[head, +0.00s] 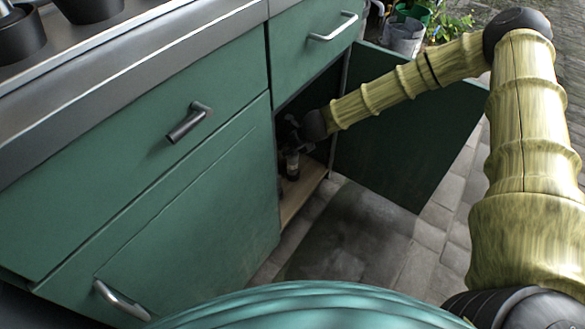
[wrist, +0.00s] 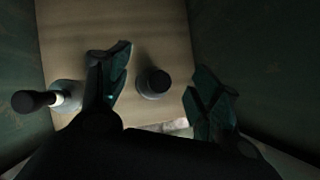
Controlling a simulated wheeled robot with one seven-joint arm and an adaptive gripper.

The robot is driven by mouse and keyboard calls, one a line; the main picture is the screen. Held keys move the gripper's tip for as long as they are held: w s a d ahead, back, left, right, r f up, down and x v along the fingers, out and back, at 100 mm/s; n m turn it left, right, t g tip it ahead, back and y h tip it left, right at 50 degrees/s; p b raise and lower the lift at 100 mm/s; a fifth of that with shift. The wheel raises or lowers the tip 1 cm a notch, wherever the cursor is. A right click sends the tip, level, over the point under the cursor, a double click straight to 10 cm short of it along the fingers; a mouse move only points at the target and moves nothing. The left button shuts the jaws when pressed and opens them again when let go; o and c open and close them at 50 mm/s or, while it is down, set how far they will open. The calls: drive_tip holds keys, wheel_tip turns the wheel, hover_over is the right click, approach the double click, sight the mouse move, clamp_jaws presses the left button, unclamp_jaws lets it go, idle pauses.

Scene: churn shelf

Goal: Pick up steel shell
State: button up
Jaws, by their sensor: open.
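My gripper (wrist: 158,78) is open inside the cupboard, one finger on each side of a small grey round object with a dark top (wrist: 153,83). This may be the steel shell, but the dim light leaves that unclear. It stands on the pale shelf board, and I see a gap between it and each finger. In the head view my gripper (head: 292,135) is small and dark in the cupboard opening, above a dark, upright object (head: 292,165).
The cupboard's wooden floor (head: 303,190) shows at the opening. Its green door (head: 395,140) stands open to the right, under my forearm. A closed green front (head: 180,220) is on the left. Dark side walls (wrist: 260,60) flank the gripper closely. Paving lies in front.

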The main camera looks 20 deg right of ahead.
sight(293, 164)
drive_tip(key=b+x, duration=0.2)
drive_tip(key=x, duration=0.1)
drive_tip(key=shift+s+a+f, duration=0.1)
drive_tip(key=shift+f, duration=0.25)
drive_tip(key=shift+w+a+f, duration=0.1)
drive_tip(key=shift+w+f, duration=0.2)
drive_tip(key=shift+r, duration=0.1)
clamp_jaws()
